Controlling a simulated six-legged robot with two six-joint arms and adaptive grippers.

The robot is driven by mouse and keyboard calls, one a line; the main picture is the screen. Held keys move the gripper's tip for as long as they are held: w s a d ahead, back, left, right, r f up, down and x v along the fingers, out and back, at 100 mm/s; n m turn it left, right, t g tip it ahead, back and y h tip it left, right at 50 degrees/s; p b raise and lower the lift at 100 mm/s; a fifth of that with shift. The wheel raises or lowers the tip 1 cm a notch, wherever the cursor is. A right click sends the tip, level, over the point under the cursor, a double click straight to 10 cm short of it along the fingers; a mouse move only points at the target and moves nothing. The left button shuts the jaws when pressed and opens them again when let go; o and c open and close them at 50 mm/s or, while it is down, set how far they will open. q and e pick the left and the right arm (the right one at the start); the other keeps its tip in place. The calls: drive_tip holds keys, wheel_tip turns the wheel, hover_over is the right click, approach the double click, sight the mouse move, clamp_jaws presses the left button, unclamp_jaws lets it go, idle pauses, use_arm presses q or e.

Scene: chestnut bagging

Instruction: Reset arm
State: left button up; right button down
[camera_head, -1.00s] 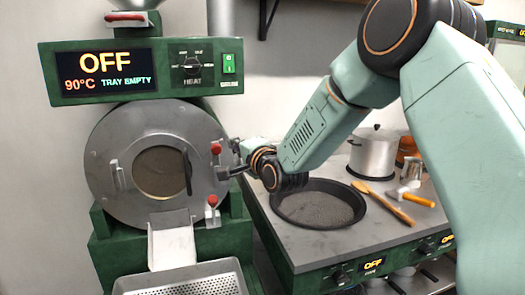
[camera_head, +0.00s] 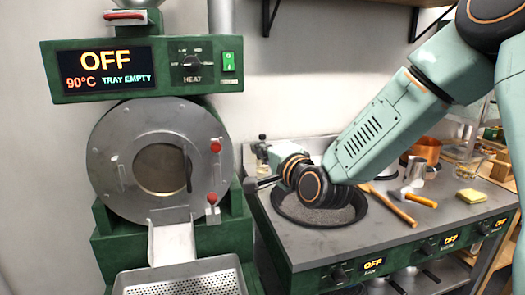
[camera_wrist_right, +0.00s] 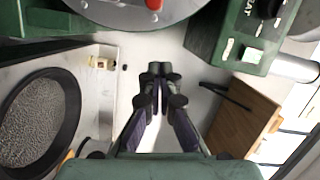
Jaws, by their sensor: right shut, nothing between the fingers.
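My right gripper (camera_head: 258,185) shows in the head view just right of the roaster drum, in front of the wall. It is apart from the drum and from the red-knobbed levers. In the right wrist view its fingers (camera_wrist_right: 158,72) are closed together with nothing between them. My right arm comes in from the right, over the hob, and hides part of it. My left gripper is not in view.
The green roaster's panel (camera_head: 100,73) reads OFF, 90°C, TRAY EMPTY. Its round drum front (camera_head: 120,140) is closed, above a perforated tray (camera_head: 185,278). A black pan (camera_head: 318,218), a wooden spoon, a hammer-like tool (camera_head: 412,196) and a yellow sponge (camera_head: 470,196) rest on the counter.

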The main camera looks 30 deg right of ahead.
drive_tip(key=shift+s, duration=0.4)
drive_tip(key=s+a+f+n+g+b, duration=0.1)
drive_tip(key=s+a+f+n+g, duration=0.25)
drive_tip(key=f, duration=0.55)
drive_tip(key=s+a+f+n+g, duration=0.1)
drive_tip(key=s+f+n+g, duration=0.25)
drive_tip(key=s+f, duration=0.45)
drive_tip(key=s+a+f+n+g+b, duration=0.15)
drive_tip(key=f+n, duration=0.35)
drive_tip(key=f, duration=0.6)
drive_tip(key=s+f+n+g, duration=0.1)
drive_tip(key=s+f+g, duration=0.2)
drive_tip(key=s+f, duration=0.3)
drive_tip(key=s+a+f+n+g+b, duration=0.1)
drive_tip(key=s+f+g, duration=0.2)
drive_tip(key=s, duration=0.9)
drive_tip(key=s+a+f+n+g, duration=0.1)
drive_tip(key=s+f+g, duration=0.2)
drive_tip(key=s+f, duration=0.6)
drive_tip(key=shift+s+a+f+n+b, duration=0.2)
drive_tip(key=shift+n+b, duration=0.1)
drive_tip(key=shift+b, duration=0.1)
